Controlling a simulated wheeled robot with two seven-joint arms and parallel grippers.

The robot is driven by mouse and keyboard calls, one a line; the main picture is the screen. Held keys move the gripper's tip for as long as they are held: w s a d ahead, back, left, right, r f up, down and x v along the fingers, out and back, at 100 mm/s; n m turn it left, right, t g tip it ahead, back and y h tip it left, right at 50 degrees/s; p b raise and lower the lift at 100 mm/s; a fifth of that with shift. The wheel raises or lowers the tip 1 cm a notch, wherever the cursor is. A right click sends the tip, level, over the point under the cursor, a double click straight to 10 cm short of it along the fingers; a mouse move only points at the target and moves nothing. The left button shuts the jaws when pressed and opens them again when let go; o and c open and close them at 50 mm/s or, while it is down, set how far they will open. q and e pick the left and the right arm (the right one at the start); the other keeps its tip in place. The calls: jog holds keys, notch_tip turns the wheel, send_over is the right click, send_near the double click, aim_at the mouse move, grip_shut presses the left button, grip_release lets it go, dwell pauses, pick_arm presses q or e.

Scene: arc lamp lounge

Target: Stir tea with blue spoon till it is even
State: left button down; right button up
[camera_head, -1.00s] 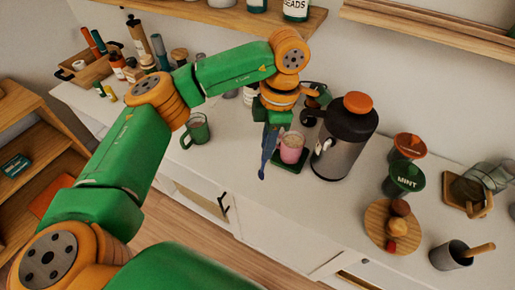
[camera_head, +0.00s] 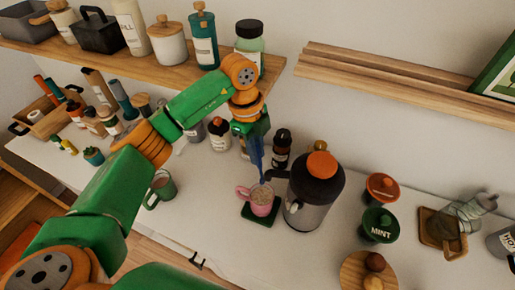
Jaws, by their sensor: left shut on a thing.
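My left gripper (camera_head: 251,132) points down and is shut on the blue spoon (camera_head: 256,158). The spoon hangs nearly upright, with its lower end at the rim of the pink mug (camera_head: 260,207). I cannot tell whether its tip is inside the mug or just behind it. The mug stands on a dark green coaster (camera_head: 247,213), its handle to the left. A pale, speckled surface shows in its opening; its evenness is too small to judge. My right gripper is not in view.
A dark flask with an orange lid (camera_head: 315,190) stands close right of the mug. A green mug (camera_head: 160,188) is to the left. Bottles (camera_head: 282,150) stand behind. Lidded tubs (camera_head: 380,224) are further right. A shelf (camera_head: 150,72) hangs above.

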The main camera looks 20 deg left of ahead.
pick_arm(q)
jog(key=shift+s+f, duration=0.1)
jog(key=shift+s, duration=0.15)
jog(key=shift+s+f, duration=0.15)
jog(key=shift+f, duration=0.1)
notch_tip(320, 180, down, 11)
jog(key=b, duration=0.7)
jog(key=shift+f, duration=0.2)
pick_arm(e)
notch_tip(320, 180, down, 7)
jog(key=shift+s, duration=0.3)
